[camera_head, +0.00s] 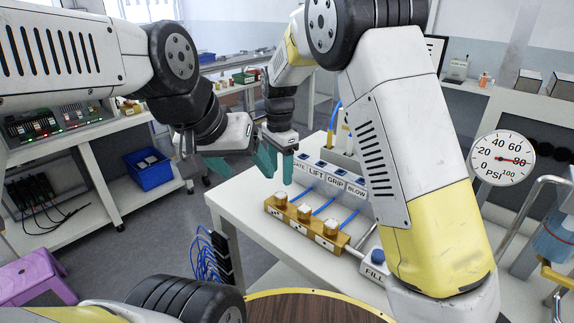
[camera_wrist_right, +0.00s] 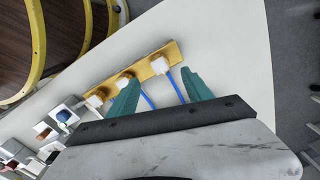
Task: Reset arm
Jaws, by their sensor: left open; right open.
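My right gripper (camera_head: 280,168) hangs above the white table in the head view, with its teal fingers apart and nothing between them. In the right wrist view my right gripper (camera_wrist_right: 160,80) is also open and empty, pointing toward the brass manifold (camera_wrist_right: 135,74). My left gripper (camera_head: 225,168) reaches in from the left, close beside the right one; its teal fingers partly overlap the right gripper in the picture. I see nothing held in it.
The brass manifold (camera_head: 306,224) with white-capped fittings and blue tubes lies on the white table (camera_head: 240,205). A labelled panel (camera_head: 330,178) stands behind it. A pressure gauge (camera_head: 502,158) is at right. A blue bin (camera_head: 148,170) and purple stool (camera_head: 35,278) are at left.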

